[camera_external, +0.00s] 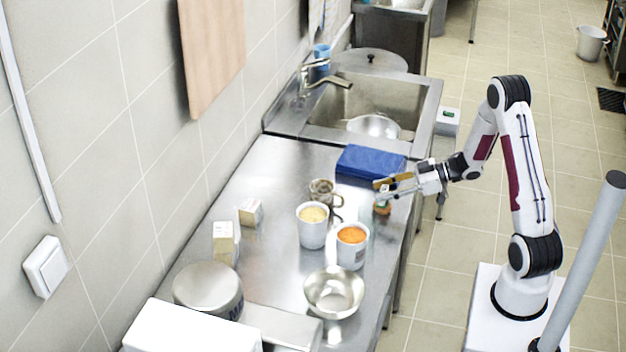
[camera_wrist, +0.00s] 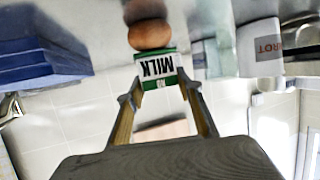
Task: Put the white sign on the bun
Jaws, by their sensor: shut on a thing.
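The white sign (camera_wrist: 160,70), with a green edge and the word MILK upside down, shows between my fingertips in the wrist view. My gripper (camera_wrist: 160,92) is shut on it. The brown bun (camera_wrist: 150,34) appears right beyond the sign's edge; whether they touch is unclear. In the external view my gripper (camera_external: 381,188) is over the right edge of the steel counter, just above the small orange-brown bun (camera_external: 383,208). The sign is too small to make out clearly there.
A blue box (camera_external: 371,161) lies just behind my gripper. A cup of orange soup (camera_external: 352,250), a cup of yellow soup (camera_external: 312,230) and a glass mug (camera_external: 322,190) stand to the left. A metal bowl (camera_external: 333,305) is nearer the front.

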